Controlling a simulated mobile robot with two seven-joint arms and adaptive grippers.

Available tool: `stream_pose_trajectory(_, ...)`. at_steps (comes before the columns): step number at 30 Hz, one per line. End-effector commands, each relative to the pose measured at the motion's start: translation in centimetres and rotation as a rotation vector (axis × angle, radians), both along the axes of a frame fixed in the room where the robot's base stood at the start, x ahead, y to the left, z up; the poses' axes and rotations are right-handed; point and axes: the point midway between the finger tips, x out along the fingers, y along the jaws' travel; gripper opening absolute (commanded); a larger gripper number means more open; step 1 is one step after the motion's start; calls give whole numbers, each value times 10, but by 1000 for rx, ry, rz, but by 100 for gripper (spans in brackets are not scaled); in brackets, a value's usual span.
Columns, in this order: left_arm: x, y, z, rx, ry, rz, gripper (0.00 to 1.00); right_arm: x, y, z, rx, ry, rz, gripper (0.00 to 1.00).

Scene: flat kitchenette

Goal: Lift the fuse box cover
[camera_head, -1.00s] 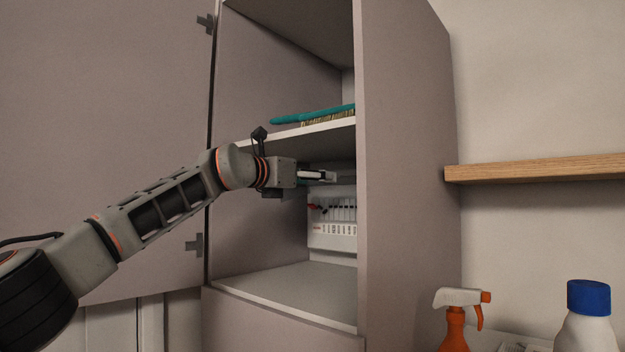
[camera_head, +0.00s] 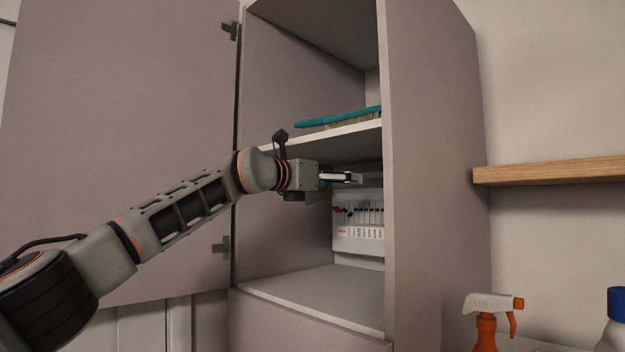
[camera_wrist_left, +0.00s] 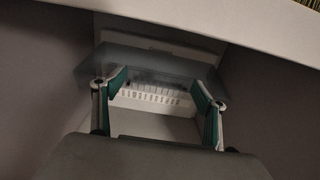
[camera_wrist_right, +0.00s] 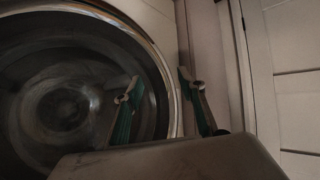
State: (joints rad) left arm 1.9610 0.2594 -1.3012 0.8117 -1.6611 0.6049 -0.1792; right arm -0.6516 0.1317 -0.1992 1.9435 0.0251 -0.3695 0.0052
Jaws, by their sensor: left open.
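The white fuse box (camera_head: 358,233) is mounted at the back of the cabinet's lower compartment, with a row of switches exposed. It also shows in the left wrist view (camera_wrist_left: 150,124). Its smoky, see-through cover (camera_wrist_left: 150,64) stands out from the box at the top, raised and tilted. My left gripper (camera_head: 352,178) is inside the compartment, just under the shelf, at the cover's level. In the left wrist view its fingers (camera_wrist_left: 162,84) are spread, with the cover beyond or between them; contact is unclear. My right gripper (camera_wrist_right: 159,76) is open and empty, away from the cabinet.
The shelf (camera_head: 330,138) above my left gripper carries a teal brush (camera_head: 335,117). The cabinet door (camera_head: 120,120) stands open at left. A spray bottle (camera_head: 487,325) stands at lower right. A round appliance door (camera_wrist_right: 60,100) is near my right gripper.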

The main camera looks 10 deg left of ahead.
Motion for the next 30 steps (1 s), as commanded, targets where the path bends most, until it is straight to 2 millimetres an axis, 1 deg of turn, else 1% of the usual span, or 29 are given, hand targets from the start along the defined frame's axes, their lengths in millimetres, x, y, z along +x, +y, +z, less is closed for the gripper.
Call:
stream_pose_trajectory(8, -27, 21, -1, 2, -1, 0, 72, 1, -1, 0, -1, -1, 0, 40)
stream_pose_trajectory(15, -57, 42, 0, 0, -1, 0, 72, 1, -1, 0, -1, -1, 0, 40)
stream_pose_trajectory(21, -77, 57, -1, -1, -1, 1, 72, 1, -1, 0, -1, -1, 0, 40)
stream_pose_trajectory(24, -84, 61, -1, 0, -1, 0, 72, 1, -1, 0, -1, -1, 0, 40)
stream_pose_trajectory(30, -88, 64, 0, -1, -1, 0, 72, 1, -1, 0, -2, -2, -1, 40)
